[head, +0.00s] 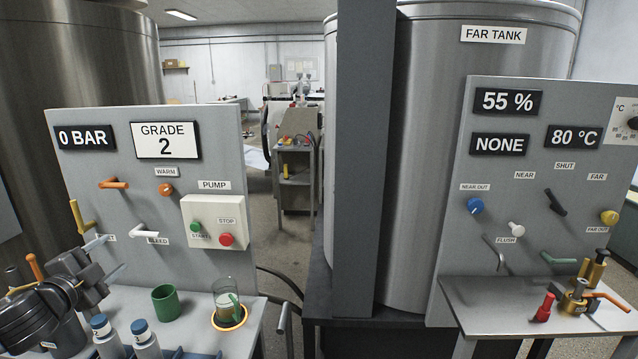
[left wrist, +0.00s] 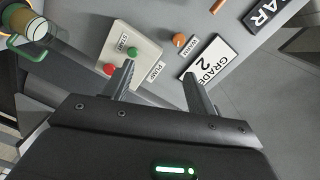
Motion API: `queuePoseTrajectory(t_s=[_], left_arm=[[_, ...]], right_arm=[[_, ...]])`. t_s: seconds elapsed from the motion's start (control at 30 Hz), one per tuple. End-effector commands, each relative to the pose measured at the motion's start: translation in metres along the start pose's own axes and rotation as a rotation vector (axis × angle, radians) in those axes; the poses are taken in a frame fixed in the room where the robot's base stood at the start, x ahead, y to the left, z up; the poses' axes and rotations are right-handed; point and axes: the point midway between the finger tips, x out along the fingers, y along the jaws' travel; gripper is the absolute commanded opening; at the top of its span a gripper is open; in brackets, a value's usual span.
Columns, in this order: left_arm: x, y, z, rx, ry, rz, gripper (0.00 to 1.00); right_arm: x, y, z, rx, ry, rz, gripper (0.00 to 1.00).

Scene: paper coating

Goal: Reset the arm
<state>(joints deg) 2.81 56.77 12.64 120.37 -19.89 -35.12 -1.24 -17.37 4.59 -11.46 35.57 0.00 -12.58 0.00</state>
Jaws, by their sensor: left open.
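My left gripper (head: 108,257) is at the lower left of the head view, in front of the left grey panel (head: 90,140). In the left wrist view its two fingers (left wrist: 158,82) stand apart, with nothing between them. Beyond the fingers that view shows the pump box (left wrist: 130,52), the warm knob (left wrist: 179,40) and the grade 2 sign (left wrist: 210,62). The gripper looks apart from the panel. My right gripper is in neither view.
A green cup (head: 166,302), a glass beaker (head: 229,304) with a green handle and bottles (head: 106,337) stand on the left shelf near my arm. A dark post (head: 366,150) separates the left panel from the right panel (head: 500,185). Brass fittings (head: 575,300) sit on the right shelf.

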Motion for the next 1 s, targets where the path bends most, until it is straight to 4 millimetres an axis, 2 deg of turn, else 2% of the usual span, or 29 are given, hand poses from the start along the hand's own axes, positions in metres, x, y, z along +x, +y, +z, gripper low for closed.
queuePoseTrajectory(t_s=[0.17,0.27,0.37,0.47,0.57,0.6,0.7,0.8,1.0], left_arm=[[-0.009,0.046,0.007,-0.070,-0.057,0.052,0.57],[-0.016,0.081,0.009,-0.122,-0.100,0.093,0.57],[-0.027,0.120,0.010,-0.183,-0.152,0.142,0.57],[-0.046,0.169,0.010,-0.262,-0.224,0.208,0.57],[-0.080,0.231,0.006,-0.367,-0.328,0.301,0.57],[-0.098,0.258,0.002,-0.417,-0.379,0.346,0.57],[-0.144,0.313,-0.010,-0.530,-0.504,0.454,0.57],[-0.185,0.351,-0.024,-0.616,-0.606,0.542,0.57],[-0.249,0.397,-0.051,-0.739,-0.763,0.681,0.57]], right_arm=[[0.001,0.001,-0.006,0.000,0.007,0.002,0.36],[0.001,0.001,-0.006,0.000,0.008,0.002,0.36],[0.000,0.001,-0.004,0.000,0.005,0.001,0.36],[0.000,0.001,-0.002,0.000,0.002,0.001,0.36],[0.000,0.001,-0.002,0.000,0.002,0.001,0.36],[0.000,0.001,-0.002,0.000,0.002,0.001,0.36],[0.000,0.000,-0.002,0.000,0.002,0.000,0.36],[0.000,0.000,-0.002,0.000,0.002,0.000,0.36],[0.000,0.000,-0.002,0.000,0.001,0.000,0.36]])
